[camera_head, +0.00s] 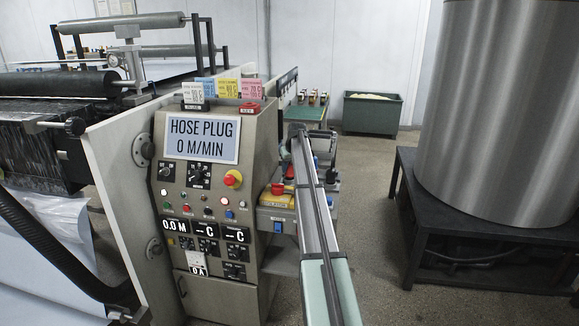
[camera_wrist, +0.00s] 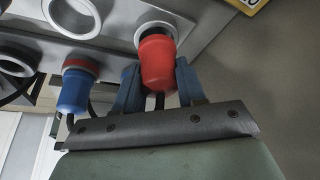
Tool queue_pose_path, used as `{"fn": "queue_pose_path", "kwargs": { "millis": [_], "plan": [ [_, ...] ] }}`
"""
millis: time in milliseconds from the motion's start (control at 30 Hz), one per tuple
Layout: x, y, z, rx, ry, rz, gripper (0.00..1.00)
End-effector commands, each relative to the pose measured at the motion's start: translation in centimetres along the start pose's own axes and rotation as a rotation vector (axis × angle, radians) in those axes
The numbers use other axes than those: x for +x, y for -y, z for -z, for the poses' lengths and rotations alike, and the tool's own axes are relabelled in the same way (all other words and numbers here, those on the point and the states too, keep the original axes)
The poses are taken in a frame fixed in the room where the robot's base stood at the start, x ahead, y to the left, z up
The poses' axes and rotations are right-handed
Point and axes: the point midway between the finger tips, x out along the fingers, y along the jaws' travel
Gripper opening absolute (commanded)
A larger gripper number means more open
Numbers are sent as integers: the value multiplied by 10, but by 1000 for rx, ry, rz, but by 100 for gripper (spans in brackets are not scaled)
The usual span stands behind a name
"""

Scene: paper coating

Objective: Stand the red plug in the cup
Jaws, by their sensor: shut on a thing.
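The red plug (camera_wrist: 157,64) is between the two blue fingers of my gripper (camera_wrist: 157,88) in the wrist view. My gripper is shut on it. The plug's upper end is at a round pale ring (camera_wrist: 155,32) in a grey panel; I cannot tell how far it sits inside. A blue plug (camera_wrist: 74,90) is at another ring beside it. In the head view my arm covers much of the small workstation, and I cannot make out the held plug for certain. A red round piece (camera_head: 277,188) shows on the yellow part there. I cannot tell which thing is the cup.
The grey panel has more round rings (camera_wrist: 72,14), close to the held plug. In the head view a control cabinet (camera_head: 205,250) stands left of my arm. A large metal drum (camera_head: 495,110) on a dark stand is at the right. Open floor lies between.

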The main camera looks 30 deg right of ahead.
Motion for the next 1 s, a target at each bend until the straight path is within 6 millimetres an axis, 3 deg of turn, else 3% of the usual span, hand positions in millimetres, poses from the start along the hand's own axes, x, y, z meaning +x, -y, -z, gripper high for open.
{"fn": "queue_pose_path", "kwargs": {
  "millis": [733,767,1000],
  "plan": [
    [8,0,-4,0,0,0,7],
    [8,0,-4,0,0,0,42],
    [8,0,-4,0,0,0,65]
  ]
}}
